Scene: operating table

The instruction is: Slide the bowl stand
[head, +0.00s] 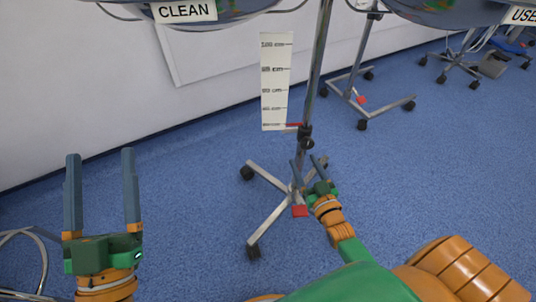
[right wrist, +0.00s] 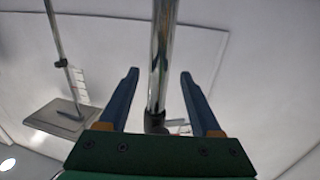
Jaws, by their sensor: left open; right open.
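The bowl stand has an upright metal pole (head: 317,62) on a wheeled base with a red pedal (head: 299,211). A dark clamp (head: 306,132) sits on the pole. My right gripper (head: 306,160) is open at the lower pole, below the clamp. In the right wrist view, the pole (right wrist: 161,50) runs between the open fingers (right wrist: 158,74), with gaps visible on both sides. My left gripper (head: 100,152) is open and empty at the lower left, away from the stand. The pole's top is out of view.
A bowl labelled CLEAN (head: 185,12) hangs over the top left, another labelled USED (head: 523,15) at top right. A second wheeled stand (head: 366,50) is behind. A marked strip (head: 276,82) is left of the pole. A wall (head: 90,80) runs behind; blue floor (head: 400,180) is open right.

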